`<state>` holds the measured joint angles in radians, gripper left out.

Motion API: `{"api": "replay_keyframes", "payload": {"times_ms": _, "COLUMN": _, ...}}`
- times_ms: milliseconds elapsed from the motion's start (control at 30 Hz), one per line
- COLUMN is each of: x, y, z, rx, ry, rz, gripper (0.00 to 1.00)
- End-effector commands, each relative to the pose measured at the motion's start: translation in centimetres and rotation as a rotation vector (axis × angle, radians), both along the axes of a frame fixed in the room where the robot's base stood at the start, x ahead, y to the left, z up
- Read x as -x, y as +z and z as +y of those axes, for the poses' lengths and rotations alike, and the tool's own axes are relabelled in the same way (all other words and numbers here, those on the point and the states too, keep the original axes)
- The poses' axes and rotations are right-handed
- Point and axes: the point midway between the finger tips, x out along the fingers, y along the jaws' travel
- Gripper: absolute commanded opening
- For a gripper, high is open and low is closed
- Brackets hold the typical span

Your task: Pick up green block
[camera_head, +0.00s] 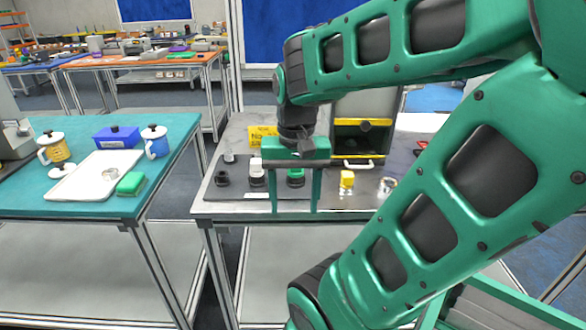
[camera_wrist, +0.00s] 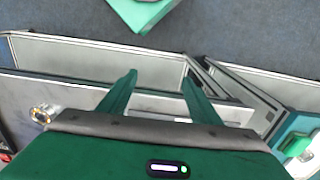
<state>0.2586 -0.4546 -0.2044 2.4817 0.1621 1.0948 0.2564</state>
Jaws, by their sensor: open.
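The green block (camera_head: 131,183) lies at the right front corner of a white tray (camera_head: 82,185) on the teal table at the left. In the wrist view a green block (camera_wrist: 297,145) shows at the lower right edge, on a teal surface. My gripper (camera_head: 294,207) is open and empty, fingers pointing down, in front of the grey table. It is well to the right of the block. In the wrist view the open fingers (camera_wrist: 159,80) have nothing between them.
The teal table also bears a yellow mug (camera_head: 55,148), a blue mug (camera_head: 155,142) and a blue box (camera_head: 116,137). The grey table (camera_head: 230,208) holds several small parts and a yellow-edged box (camera_head: 364,130). A floor gap separates the two tables.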

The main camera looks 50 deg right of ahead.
Motion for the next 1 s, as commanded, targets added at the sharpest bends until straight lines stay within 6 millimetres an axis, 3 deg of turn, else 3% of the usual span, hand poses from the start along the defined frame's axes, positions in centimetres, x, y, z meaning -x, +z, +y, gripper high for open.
{"api": "replay_keyframes", "payload": {"times_ms": 300, "x": -6.4, "y": 5.3, "z": -6.7, "rx": 0.004, "ry": -0.798, "rz": 0.005, "gripper": 0.58}}
{"api": "replay_keyframes", "payload": {"times_ms": 600, "x": -10.1, "y": 8.5, "z": -12.7, "rx": 0.011, "ry": -1.412, "rz": 0.008, "gripper": 0.58}}
{"api": "replay_keyframes", "payload": {"times_ms": 800, "x": -10.9, "y": 8.9, "z": -14.3, "rx": 0.013, "ry": -1.575, "rz": 0.009, "gripper": 0.58}}
{"api": "replay_keyframes", "payload": {"times_ms": 1000, "x": -10.9, "y": 6.5, "z": -14.5, "rx": 0.013, "ry": -1.594, "rz": 0.012, "gripper": 0.58}}
